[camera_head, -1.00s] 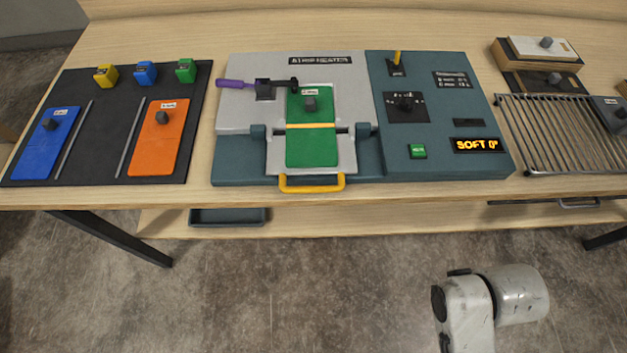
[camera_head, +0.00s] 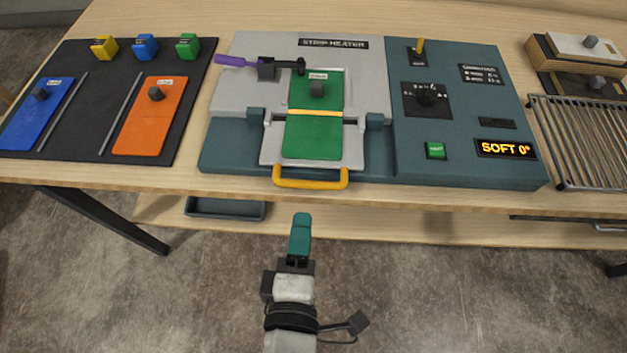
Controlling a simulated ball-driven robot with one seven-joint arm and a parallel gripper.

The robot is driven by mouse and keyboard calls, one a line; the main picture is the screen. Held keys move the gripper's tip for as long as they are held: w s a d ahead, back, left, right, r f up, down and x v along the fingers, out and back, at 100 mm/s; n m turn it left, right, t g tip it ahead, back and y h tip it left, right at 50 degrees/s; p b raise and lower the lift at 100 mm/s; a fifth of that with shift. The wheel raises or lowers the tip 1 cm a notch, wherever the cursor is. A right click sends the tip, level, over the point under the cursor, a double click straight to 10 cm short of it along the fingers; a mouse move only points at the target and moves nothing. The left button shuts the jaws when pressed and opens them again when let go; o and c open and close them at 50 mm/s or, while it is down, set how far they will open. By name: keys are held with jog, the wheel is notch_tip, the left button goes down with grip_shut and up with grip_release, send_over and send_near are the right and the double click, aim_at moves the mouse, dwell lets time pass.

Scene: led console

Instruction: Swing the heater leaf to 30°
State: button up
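The strip heater (camera_head: 230,95) stands on the bench, a grey plate on a teal base. Its hinged leaf (camera_head: 354,147) lies flat at the front, with a yellow handle (camera_head: 310,183) at the bench edge. A green sheet (camera_head: 315,138) lies across the plate and the leaf, with a yellow line over it at the hinge. The display (camera_head: 505,149) reads "SOFT 0°". My gripper (camera_head: 300,222) is in front of the bench, below the yellow handle in the picture and apart from it. Its teal fingers are seen edge-on, so their opening is hidden.
A purple-handled clamp (camera_head: 267,68) sits on the heater plate. The control panel (camera_head: 460,110) has a dial, a lever and a green button. A dark mat (camera_head: 90,110) with blue and orange sheets is left; a wire rack (camera_head: 585,140) is right. The floor before the bench is clear.

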aim_at(304, 187)
jog(key=x, duration=0.3)
jog(key=p+x, duration=0.1)
jog(key=x, duration=0.6)
jog(key=shift+w+a+r, duration=0.1)
jog(key=shift+w+a, duration=0.2)
jog(key=shift+w, duration=0.05)
grip_shut()
